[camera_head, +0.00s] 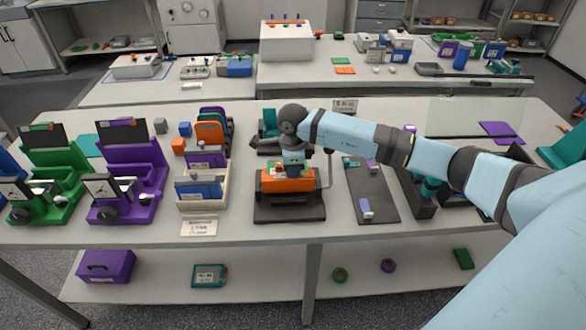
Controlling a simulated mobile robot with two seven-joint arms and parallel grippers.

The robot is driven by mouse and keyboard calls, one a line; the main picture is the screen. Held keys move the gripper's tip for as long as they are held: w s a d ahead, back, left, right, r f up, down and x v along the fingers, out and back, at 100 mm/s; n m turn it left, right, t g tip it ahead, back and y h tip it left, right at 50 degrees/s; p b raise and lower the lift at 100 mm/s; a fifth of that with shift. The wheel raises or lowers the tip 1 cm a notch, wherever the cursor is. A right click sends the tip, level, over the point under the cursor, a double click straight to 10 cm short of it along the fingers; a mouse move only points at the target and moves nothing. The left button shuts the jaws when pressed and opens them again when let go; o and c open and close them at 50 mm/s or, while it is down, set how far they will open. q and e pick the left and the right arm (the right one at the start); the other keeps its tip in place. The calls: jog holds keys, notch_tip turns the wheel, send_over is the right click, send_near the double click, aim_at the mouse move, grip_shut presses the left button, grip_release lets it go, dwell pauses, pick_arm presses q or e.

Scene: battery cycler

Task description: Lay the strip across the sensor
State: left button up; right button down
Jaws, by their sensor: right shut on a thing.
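My right arm reaches in from the right, and its gripper (291,168) points down over an orange block (287,183) on a dark base (290,211). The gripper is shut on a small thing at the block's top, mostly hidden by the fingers. I cannot tell whether that thing touches the block. Small green and pale patches show around the fingertips. A thin grey bracket (327,166) stands at the block's right side. I cannot clearly pick out the strip or the sensor by looks. My left gripper is not in view.
A dark mat (371,190) with small white and purple pieces lies right of the base. A cream rack (203,190) with a blue piece stands to the left. Purple (130,185) and green (50,180) fixtures stand farther left. A clear panel (465,118) stands at the back right.

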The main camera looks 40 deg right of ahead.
jog(key=shift+f, duration=0.15)
jog(key=c, duration=1.4)
grip_release()
jog(key=shift+o, duration=1)
jog(key=shift+f, duration=0.1)
notch_tip(320, 180, up, 14)
jog(key=b, duration=0.2)
